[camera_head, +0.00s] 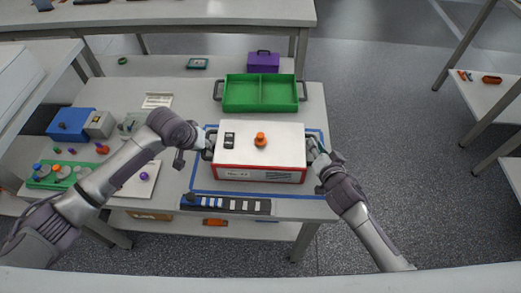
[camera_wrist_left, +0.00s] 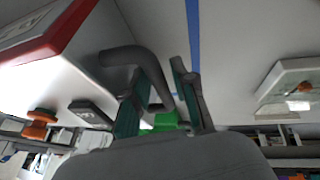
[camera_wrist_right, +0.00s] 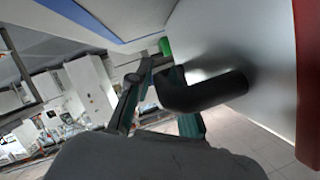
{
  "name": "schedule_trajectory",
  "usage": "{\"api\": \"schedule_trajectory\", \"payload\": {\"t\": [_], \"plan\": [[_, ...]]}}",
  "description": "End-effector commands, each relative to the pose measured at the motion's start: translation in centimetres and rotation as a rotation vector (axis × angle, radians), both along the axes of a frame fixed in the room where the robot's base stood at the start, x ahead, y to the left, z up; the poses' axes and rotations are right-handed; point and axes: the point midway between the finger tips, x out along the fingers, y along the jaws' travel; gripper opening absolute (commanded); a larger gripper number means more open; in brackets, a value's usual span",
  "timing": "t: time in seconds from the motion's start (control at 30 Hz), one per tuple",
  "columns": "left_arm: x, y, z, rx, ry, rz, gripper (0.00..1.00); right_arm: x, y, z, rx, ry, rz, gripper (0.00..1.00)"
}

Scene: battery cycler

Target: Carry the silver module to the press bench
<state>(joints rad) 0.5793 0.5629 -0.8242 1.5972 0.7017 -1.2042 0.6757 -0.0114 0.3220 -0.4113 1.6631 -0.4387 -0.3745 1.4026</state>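The silver module (camera_head: 283,145) is a box with a pale top, red trim, an orange knob and dark side handles. It sits level inside a blue outline on the grey table. My left gripper (camera_head: 207,142) is at its left handle. In the left wrist view that handle (camera_wrist_left: 135,57) reaches between the parted fingers (camera_wrist_left: 160,95). My right gripper (camera_head: 317,155) is at the right side. In the right wrist view the right handle (camera_wrist_right: 210,93) runs between the fingers (camera_wrist_right: 160,95), which look apart. I cannot tell which surface is the press bench.
A green two-part tray (camera_head: 261,110) stands just behind the module. A dark strip with pale blocks (camera_head: 235,205) lies at the front edge. A blue box (camera_head: 70,125) and small coloured parts are at left. Other benches stand behind (camera_head: 200,14) and at right (camera_head: 490,98), with open floor between.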

Motion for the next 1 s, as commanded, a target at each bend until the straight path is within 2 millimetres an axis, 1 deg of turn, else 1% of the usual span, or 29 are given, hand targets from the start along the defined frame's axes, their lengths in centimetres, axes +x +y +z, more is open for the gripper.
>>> {"api": "schedule_trajectory", "payload": {"t": [0.3, 0.33, 0.43, 0.47, 0.5, 0.9, 1.0], "plan": [[0.08, -0.07, -0.19, 0.0, 0.0, -0.001, 0.27, 0.2, 0.07, -0.05, 0.001, 0.0, 0.0, 0.2], [0.08, -0.06, -0.19, 0.0, 0.0, -0.001, 0.23, 0.19, 0.08, -0.06, 0.001, 0.0, 0.0, 0.17], [0.07, -0.06, -0.18, 0.0, 0.0, -0.001, 0.07, 0.18, 0.07, -0.06, 0.001, 0.0, 0.0, 0.01], [0.07, -0.06, -0.18, 0.0, 0.0, -0.001, 0.02, 0.18, 0.07, -0.06, 0.001, 0.0, 0.0, 0.0], [0.08, -0.06, -0.17, 0.0, 0.0, -0.001, 0.0, 0.17, 0.06, -0.06, 0.001, 0.0, 0.0, 0.0], [0.08, -0.05, -0.16, 0.0, 0.0, 0.0, 0.0, 0.16, 0.06, -0.07, 0.001, 0.001, 0.0, 0.0], [0.2, -0.09, 0.11, -0.002, -0.005, -0.001, 0.0, 0.26, 0.09, 0.25, 0.003, -0.005, 0.002, 0.0]]}}
